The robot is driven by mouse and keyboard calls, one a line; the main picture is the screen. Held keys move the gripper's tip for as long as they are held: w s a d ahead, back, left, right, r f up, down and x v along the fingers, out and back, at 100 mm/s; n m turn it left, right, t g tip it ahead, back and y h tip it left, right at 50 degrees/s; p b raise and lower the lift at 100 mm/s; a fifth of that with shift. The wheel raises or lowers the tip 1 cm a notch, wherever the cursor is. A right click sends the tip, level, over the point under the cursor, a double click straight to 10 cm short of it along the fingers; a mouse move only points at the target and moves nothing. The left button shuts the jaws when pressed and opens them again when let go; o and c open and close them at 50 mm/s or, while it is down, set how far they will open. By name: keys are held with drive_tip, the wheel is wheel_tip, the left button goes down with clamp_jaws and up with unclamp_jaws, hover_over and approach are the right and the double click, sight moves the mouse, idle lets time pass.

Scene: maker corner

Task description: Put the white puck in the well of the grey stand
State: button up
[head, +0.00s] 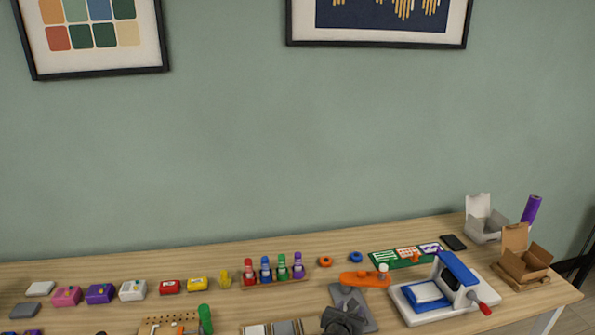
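A grey stand (366,314) sits on the table right of centre in the head view, with an orange arm (365,279) across its top. A small white knob-like piece (383,268) is at the right end of the orange arm.
A blue-and-white press (425,294) with a red-ended handle stands right of the stand. Open boxes (524,268) are at the far right. A row of coloured bottles (273,270) and a pegboard (170,320) lie left. Bare wood (340,245) shows behind.

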wheel_tip(320, 180, up, 11)
drive_tip(key=s+n+t+y+p, duration=0.1)
drive_tip(key=s+n+y, duration=0.1)
drive_tip(key=n+y, duration=0.3)
drive_tip(key=shift+s+y+p, duration=0.35)
drive_tip(key=shift+s+y, duration=0.05)
